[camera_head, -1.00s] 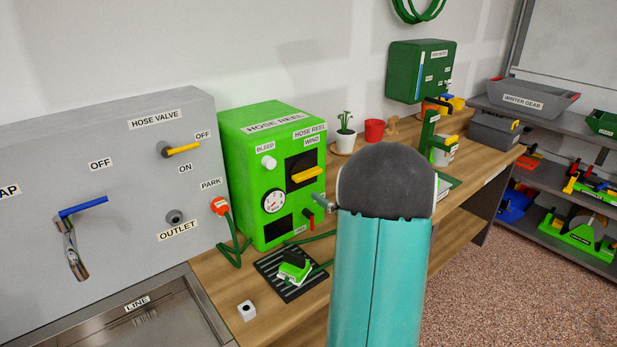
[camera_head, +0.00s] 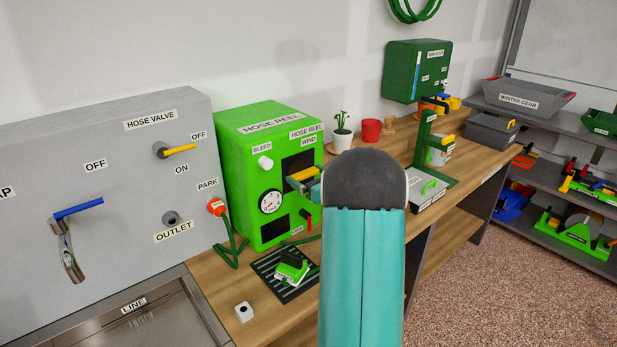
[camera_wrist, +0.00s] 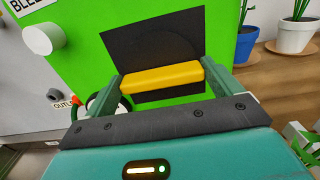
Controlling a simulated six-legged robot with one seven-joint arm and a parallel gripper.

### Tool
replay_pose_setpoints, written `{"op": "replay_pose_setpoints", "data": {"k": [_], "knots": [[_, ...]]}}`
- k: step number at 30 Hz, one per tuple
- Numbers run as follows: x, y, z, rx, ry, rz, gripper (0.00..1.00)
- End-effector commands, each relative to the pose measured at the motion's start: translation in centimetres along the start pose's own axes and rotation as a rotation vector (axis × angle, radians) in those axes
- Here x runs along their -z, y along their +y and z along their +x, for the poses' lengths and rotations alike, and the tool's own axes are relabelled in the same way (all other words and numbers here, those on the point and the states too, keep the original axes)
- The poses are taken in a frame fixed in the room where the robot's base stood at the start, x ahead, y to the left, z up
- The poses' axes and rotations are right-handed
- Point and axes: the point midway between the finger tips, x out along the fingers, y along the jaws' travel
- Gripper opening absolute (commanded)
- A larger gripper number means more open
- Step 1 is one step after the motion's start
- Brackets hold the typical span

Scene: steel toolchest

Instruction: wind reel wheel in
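The green hose reel box (camera_head: 248,165) stands on the bench, labelled HOSE REEL and WIND. A yellow bar (camera_head: 305,173) sits in front of its dark window (camera_head: 294,163). In the wrist view the yellow bar (camera_wrist: 160,80) lies crosswise before a dark disc and panel (camera_wrist: 150,42). My gripper (camera_wrist: 168,82) is open, with one finger near each end of the bar; whether they touch it is unclear. In the head view my gripper (camera_head: 303,184) is at the bar, partly hidden by my arm.
A white BLEED knob (camera_head: 265,162), a dial (camera_head: 271,202) and a red lever (camera_head: 305,219) are on the box front. A grey hose valve panel (camera_head: 120,200) stands left. A green-and-white item (camera_head: 291,268) lies on a black mat below. Pots stand behind.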

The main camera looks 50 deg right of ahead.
Motion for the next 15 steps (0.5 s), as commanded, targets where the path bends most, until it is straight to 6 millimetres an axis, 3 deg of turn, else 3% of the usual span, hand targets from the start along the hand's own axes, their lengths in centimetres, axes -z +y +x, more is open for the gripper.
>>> {"op": "replay_pose_setpoints", "data": {"k": [3, 15], "knots": [[0.01, -0.04, -0.04, 0.001, 0.000, 0.000, 0.68], [0.02, -0.08, -0.09, 0.001, 0.000, 0.067, 0.68]]}}
